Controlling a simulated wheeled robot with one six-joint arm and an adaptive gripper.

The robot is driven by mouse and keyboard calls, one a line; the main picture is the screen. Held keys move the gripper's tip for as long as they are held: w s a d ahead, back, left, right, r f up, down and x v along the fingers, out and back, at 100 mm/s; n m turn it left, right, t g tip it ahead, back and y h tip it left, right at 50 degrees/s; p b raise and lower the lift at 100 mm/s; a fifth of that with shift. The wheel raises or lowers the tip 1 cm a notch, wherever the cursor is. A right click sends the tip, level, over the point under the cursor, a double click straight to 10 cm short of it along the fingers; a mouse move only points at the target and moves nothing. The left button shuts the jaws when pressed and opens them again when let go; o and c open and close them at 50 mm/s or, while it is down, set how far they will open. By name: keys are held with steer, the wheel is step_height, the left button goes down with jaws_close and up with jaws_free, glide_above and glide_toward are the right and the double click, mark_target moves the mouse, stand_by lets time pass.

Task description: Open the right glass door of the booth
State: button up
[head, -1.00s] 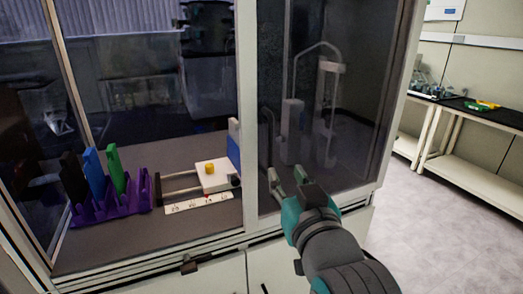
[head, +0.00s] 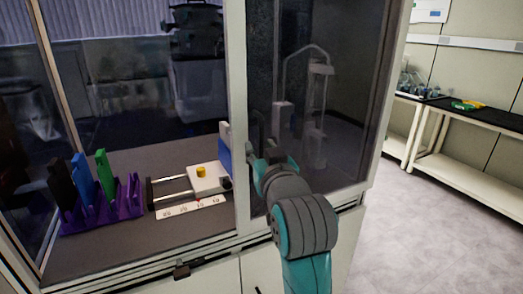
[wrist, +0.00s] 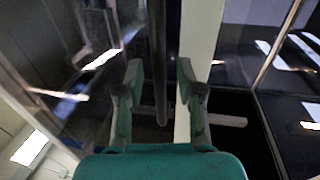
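The right glass door (head: 345,70) of the booth is a dark, see-through pane and looks closed against the pale middle post (head: 235,100). My gripper (head: 262,146) is at the door's left edge, near that post, and my wrist hides part of the lower pane. In the wrist view my gripper (wrist: 158,72) is open, its two fingers spread. A dark upright bar (wrist: 161,60) runs between the fingers, with the pale post (wrist: 200,40) beside it. I cannot tell whether either finger touches the bar.
Through the left opening I see a purple rack (head: 105,212) with upright coloured pieces and a white device with a yellow knob (head: 201,170). A dark-topped bench (head: 490,115) stands to the right. The floor (head: 430,235) in front of it is clear.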

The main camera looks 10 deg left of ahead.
jaws_close()
stand_by(0.3)
